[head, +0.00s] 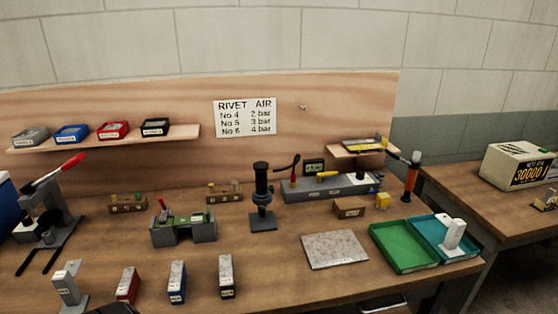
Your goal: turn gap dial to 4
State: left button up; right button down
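No dial marked as the gap dial can be made out at this size, and no dial reading is legible. A grey lever press (48,215) with a red handle stands at the far left.
Red (127,285), blue (177,283) and black (227,277) holders line the front. A grey plate (334,250), green tray (379,236) and teal tray (424,228) lie to the right. A rivet-air sign (245,117) hangs behind. The front centre has bare wood.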

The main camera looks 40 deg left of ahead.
aim_at(27, 221)
jog(key=u, duration=2.9)
jog(key=i+j+z, duration=0.45)
